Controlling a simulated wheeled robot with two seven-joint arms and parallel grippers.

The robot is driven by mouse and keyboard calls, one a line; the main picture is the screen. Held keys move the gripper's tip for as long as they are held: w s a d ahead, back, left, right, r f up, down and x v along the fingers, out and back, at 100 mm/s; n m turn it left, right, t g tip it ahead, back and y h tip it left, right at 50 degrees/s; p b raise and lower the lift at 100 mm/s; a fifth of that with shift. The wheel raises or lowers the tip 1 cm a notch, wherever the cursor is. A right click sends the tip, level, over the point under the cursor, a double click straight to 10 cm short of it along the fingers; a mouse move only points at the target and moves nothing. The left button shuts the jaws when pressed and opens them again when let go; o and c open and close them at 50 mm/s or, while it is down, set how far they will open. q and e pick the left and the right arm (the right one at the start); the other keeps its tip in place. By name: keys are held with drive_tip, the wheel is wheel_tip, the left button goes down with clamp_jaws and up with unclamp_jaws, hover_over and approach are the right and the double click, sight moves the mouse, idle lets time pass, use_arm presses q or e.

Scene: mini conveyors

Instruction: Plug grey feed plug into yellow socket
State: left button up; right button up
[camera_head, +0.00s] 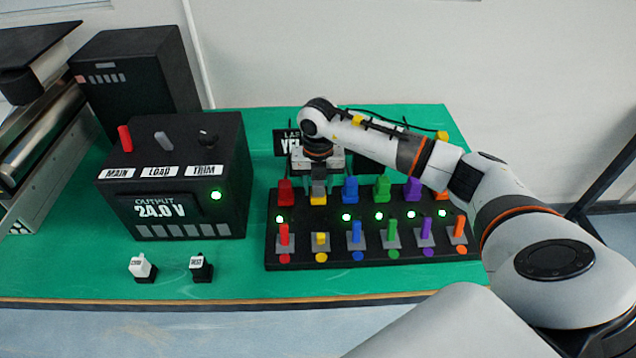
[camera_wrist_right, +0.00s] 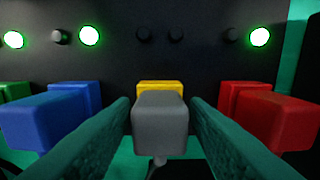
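The grey feed plug (camera_wrist_right: 160,122) stands in front of the yellow socket (camera_wrist_right: 160,87) in the right wrist view, lined up with it. It sits about level with the neighbouring red and blue plugs; its contact with the socket is hidden. In the head view the grey plug (camera_head: 318,187) shows just above the yellow socket (camera_head: 318,199). My right gripper (camera_head: 319,184) reaches down over it. Its fingers (camera_wrist_right: 160,110) stand on both sides of the plug and look open, with narrow gaps. The lamp by the yellow socket looks dark. My left gripper is out of view.
The black strip (camera_head: 300,258) has a red plug (camera_head: 286,190) and a blue plug (camera_head: 350,189) close beside the fingers. Several coloured switches stand along its front. A black supply box (camera_head: 232,170), a white plug (camera_head: 141,267) and a black plug (camera_head: 201,268) are to the left.

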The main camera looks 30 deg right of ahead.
sight(319, 183)
drive_tip(key=shift+o, duration=0.7)
drive_tip(key=shift+r, duration=0.1)
wheel_tip(319, 183, up, 12)
drive_tip(key=b, duration=0.1)
drive_tip(key=shift+s, duration=0.1)
idle(0.3)
